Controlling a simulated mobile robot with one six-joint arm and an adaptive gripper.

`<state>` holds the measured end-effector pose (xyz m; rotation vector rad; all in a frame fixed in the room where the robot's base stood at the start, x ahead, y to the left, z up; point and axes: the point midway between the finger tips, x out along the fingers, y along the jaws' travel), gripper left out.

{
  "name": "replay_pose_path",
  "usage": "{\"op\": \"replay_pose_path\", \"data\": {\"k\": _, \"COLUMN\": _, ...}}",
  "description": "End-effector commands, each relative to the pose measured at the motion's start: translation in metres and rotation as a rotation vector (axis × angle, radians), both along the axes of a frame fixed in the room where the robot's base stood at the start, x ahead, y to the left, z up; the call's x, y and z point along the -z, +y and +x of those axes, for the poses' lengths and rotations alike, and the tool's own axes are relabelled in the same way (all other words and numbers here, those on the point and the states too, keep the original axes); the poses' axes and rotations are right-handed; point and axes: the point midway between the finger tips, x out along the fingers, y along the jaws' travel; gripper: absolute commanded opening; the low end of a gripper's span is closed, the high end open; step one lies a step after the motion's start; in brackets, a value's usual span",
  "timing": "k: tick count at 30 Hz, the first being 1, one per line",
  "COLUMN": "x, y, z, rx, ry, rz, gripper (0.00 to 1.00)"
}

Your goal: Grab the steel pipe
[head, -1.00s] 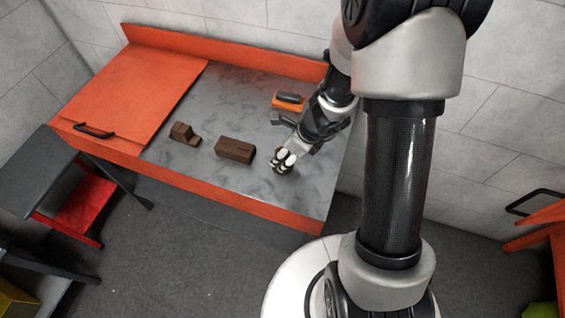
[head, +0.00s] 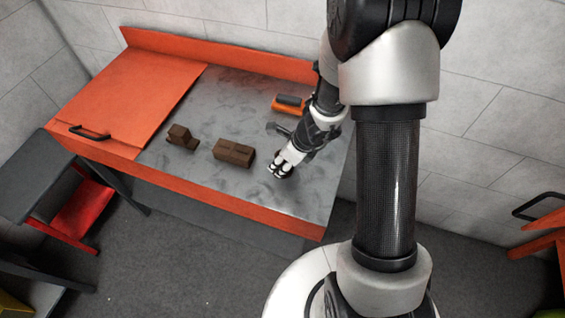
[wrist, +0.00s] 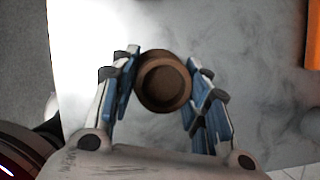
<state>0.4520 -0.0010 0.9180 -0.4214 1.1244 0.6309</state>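In the wrist view, a round, hollow brown piece (wrist: 164,82), which looks like the steel pipe seen end-on, stands between my fingers. My gripper (wrist: 165,72) has a finger close along each side of it. I cannot tell whether both fingers touch it. In the head view, my gripper (head: 281,170) is low over the right part of the grey bench top (head: 235,108). There the fingers mostly hide the piece.
A dark brown block (head: 234,152) lies left of my gripper, and a stepped brown block (head: 182,136) lies further left. An orange-and-black item (head: 289,103) lies behind my gripper. An orange panel with a handle (head: 135,95) covers the bench's left side.

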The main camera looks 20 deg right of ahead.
Motion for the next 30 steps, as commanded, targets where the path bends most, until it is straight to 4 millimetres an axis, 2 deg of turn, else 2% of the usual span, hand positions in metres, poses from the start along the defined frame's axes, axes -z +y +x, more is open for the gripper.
{"op": "replay_pose_path", "data": {"k": 2, "x": 0.0, "y": 0.0, "z": 0.0, "rx": 0.0, "ry": 0.001, "rz": -0.001, "gripper": 0.34}}
{"op": "replay_pose_path", "data": {"k": 16, "x": 0.001, "y": 0.0, "z": -0.001, "rx": 0.0, "ry": 0.002, "rz": -0.001, "gripper": 0.02}}
{"op": "replay_pose_path", "data": {"k": 25, "x": -0.001, "y": 0.0, "z": -0.001, "rx": 0.0, "ry": 0.002, "rz": -0.001, "gripper": 0.01}}
{"op": "replay_pose_path", "data": {"k": 30, "x": -0.013, "y": 0.0, "z": 0.0, "rx": -0.001, "ry": 0.0, "rz": 0.0, "gripper": 0.01}}
